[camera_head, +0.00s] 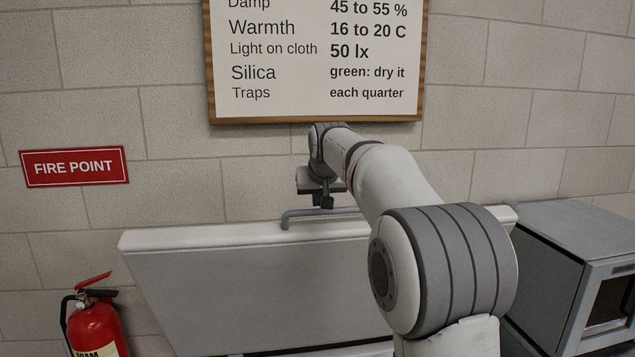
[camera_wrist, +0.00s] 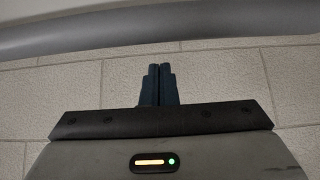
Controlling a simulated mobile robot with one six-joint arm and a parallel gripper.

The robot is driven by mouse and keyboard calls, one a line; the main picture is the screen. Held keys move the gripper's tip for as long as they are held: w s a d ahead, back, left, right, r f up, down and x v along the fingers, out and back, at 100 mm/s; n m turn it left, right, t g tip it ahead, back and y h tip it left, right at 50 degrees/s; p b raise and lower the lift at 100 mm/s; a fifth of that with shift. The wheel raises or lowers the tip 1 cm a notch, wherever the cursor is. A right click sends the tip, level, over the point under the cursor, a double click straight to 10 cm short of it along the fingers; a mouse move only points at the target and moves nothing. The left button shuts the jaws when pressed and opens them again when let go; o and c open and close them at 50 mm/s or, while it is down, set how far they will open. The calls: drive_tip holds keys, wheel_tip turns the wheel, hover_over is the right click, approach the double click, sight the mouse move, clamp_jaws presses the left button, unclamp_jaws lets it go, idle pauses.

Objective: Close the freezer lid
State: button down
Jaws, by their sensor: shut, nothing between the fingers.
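The freezer lid (camera_head: 250,290) stands raised, with its grey inner face towards me and its pale edge along the top. A grey bar handle (camera_head: 298,214) shows just above that edge. My gripper (camera_head: 327,201) is at the handle, above the lid's top edge; the head view does not show clearly whether it touches the bar. In the wrist view, the shut, empty fingers of my gripper (camera_wrist: 157,72) point towards a grey bar, which looks like the handle (camera_wrist: 230,22), with a gap in the picture between them. My arm hides the lid's right part.
A block wall (camera_head: 170,190) is close behind the lid, with a framed notice board (camera_head: 318,60) and a red fire point sign (camera_head: 75,167). A red extinguisher (camera_head: 97,325) stands at lower left. A grey cabinet with a dark window (camera_head: 575,260) is at right.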

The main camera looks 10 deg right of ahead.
sight(321, 218)
drive_tip(key=s, duration=0.3)
drive_tip(key=shift+s+f, duration=0.2)
drive_tip(key=shift+f, duration=0.15)
drive_tip(key=shift+s+f, duration=0.15)
drive_tip(key=shift+f, duration=0.2)
drive_tip(key=shift+s, duration=0.1)
drive_tip(key=shift+r, duration=0.1)
